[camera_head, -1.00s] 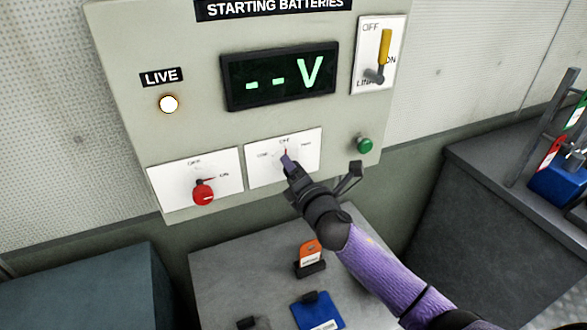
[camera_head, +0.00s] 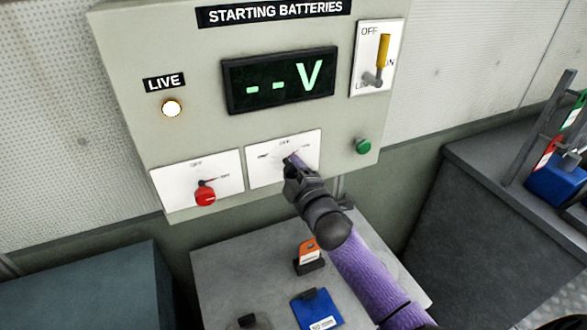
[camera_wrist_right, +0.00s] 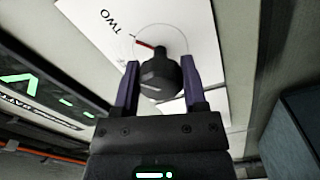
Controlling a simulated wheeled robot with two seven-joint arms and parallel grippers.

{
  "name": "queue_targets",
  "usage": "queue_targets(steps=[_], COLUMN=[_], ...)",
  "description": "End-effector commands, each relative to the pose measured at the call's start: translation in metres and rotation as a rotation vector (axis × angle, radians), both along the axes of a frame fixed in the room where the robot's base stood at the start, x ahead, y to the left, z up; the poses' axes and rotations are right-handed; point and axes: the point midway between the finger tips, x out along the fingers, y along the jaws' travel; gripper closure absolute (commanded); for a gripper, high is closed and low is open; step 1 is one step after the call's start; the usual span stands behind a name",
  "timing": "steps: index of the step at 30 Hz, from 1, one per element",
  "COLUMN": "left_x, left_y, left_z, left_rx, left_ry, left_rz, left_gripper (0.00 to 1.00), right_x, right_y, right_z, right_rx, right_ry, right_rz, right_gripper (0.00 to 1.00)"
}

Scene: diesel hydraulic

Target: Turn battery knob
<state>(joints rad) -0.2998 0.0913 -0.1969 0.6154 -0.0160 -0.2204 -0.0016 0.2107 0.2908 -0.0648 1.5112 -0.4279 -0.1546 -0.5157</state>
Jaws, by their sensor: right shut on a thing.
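The starting batteries panel (camera_head: 200,120) is mounted on the wall. Its lower middle white plate (camera_head: 262,172) carries a dark selector knob, which my right gripper (camera_head: 290,162) mostly covers in the head view. In the right wrist view the black knob (camera_wrist_right: 160,80) with its red pointer sits between the two purple fingers of my right gripper (camera_wrist_right: 160,85), which is shut on it. The pointer is near the word TWO on the plate. The red knob (camera_head: 205,193) on the left plate stands apart from the gripper. My left gripper is not in view.
A dark display (camera_head: 280,80) reads "--V", and the LIVE lamp (camera_head: 172,108) is lit. A yellow-handled switch (camera_head: 383,55) and green button (camera_head: 362,147) are at the panel's right. A grey cabinet (camera_head: 225,280) below holds orange and blue tags.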

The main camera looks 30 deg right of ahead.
Motion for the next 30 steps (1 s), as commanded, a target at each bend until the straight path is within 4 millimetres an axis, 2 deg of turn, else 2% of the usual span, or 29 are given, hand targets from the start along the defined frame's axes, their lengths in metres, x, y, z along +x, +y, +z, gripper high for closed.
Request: queue_targets(steps=[9,26,27,30], left_x=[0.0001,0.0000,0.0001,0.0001], left_y=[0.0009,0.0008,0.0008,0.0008], left_z=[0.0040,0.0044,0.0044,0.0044], left_rx=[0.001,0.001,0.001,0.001], left_ry=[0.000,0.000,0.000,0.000], left_rz=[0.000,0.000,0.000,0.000], left_gripper=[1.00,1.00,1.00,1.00], right_x=[-0.0002,-0.0003,-0.0003,-0.0002], right_y=[-0.0002,-0.0002,-0.0002,-0.0001], right_z=[-0.0006,-0.0016,-0.0016,-0.0014], right_rx=[0.117,0.143,0.143,0.143], right_ry=[-0.004,-0.005,-0.005,-0.005], right_rz=[-0.001,-0.001,-0.001,-0.001], right_gripper=[1.00,1.00,0.41,0.20])
